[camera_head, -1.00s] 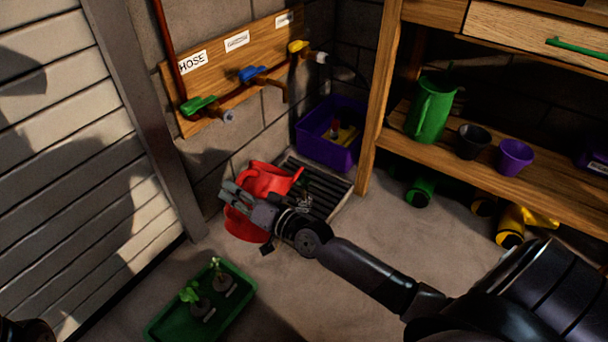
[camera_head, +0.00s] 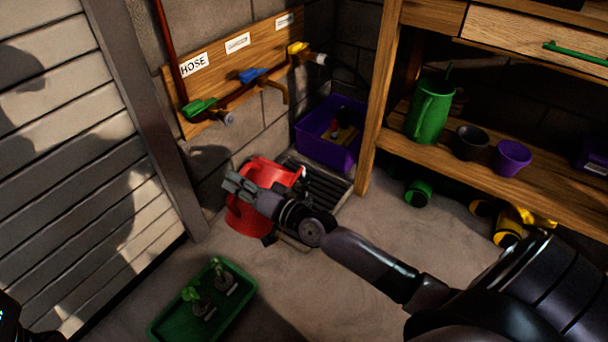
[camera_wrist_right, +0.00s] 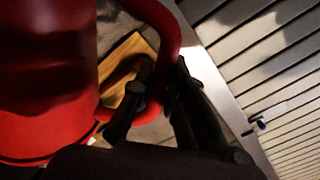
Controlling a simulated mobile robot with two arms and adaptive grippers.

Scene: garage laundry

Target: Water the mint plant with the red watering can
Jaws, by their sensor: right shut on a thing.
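The red watering can (camera_head: 243,217) is at the near left end of the dark grate, below the taps. My right gripper (camera_head: 236,186) reaches across it and partly hides it. In the right wrist view, the can's red body (camera_wrist_right: 45,95) fills the left side, and my right gripper (camera_wrist_right: 160,100) is shut on its curved red handle (camera_wrist_right: 168,28). Two small green plants, one nearer (camera_head: 191,294) and one farther (camera_head: 219,268), stand in a green tray (camera_head: 160,325) on the floor. Their labels are too small to read, so I cannot tell which is mint.
Taps with green (camera_head: 199,107), blue and yellow handles are on a wall board marked HOSE. A purple bin (camera_head: 327,150) stands behind the grate (camera_head: 325,185). A wooden shelf at the right holds a green jug (camera_head: 430,112) and cups. Floor between can and tray is clear.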

